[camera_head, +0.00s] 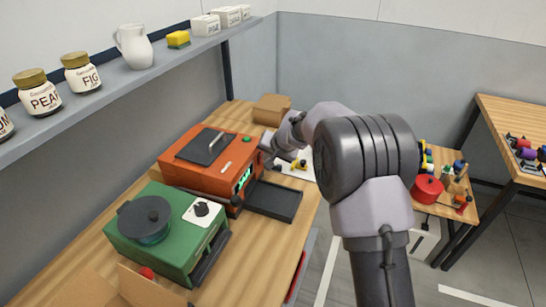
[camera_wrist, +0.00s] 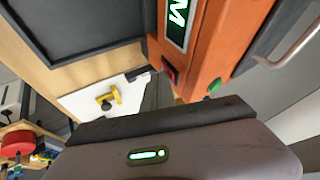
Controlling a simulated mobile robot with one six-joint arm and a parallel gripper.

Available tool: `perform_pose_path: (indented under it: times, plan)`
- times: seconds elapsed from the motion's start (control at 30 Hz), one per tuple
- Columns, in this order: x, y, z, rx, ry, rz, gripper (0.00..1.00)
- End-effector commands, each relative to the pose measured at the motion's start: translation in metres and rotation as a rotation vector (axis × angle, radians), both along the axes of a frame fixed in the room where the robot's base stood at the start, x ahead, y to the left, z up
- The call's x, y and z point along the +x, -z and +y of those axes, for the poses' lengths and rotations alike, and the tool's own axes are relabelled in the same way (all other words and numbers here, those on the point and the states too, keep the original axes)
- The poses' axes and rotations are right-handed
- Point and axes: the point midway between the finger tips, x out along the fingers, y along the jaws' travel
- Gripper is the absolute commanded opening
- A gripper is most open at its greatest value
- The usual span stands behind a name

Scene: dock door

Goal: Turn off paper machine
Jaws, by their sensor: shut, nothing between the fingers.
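An orange machine (camera_head: 213,163) with a dark top plate and a lit green display stands on the wooden bench; I take it to be the paper machine. In the wrist view its orange front (camera_wrist: 205,45) fills the upper right, with a lit panel (camera_wrist: 179,22) showing a letter like "M". A red switch (camera_wrist: 170,73) and a round green button or lamp (camera_wrist: 214,86) sit near its lower end. My gripper (camera_head: 268,147) is shut and empty at the machine's right end. In the wrist view its tip (camera_wrist: 157,90) is close to the red switch; contact cannot be told.
A black tray (camera_head: 273,202) lies in front of the orange machine. A green machine (camera_head: 165,235) stands nearer on the bench. A cardboard box (camera_head: 271,109) is behind. A white sheet with a yellow item (camera_wrist: 108,98) lies beyond. A shelf (camera_head: 110,85) runs above, left.

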Motion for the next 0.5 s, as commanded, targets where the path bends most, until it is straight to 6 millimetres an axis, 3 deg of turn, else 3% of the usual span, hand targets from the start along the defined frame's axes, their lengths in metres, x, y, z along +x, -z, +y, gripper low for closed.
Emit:
perform_pose_path:
  times: [0.5]
  plan:
    - [0.0026,-0.0028,0.0064,0.001,0.0,0.0,0.0]
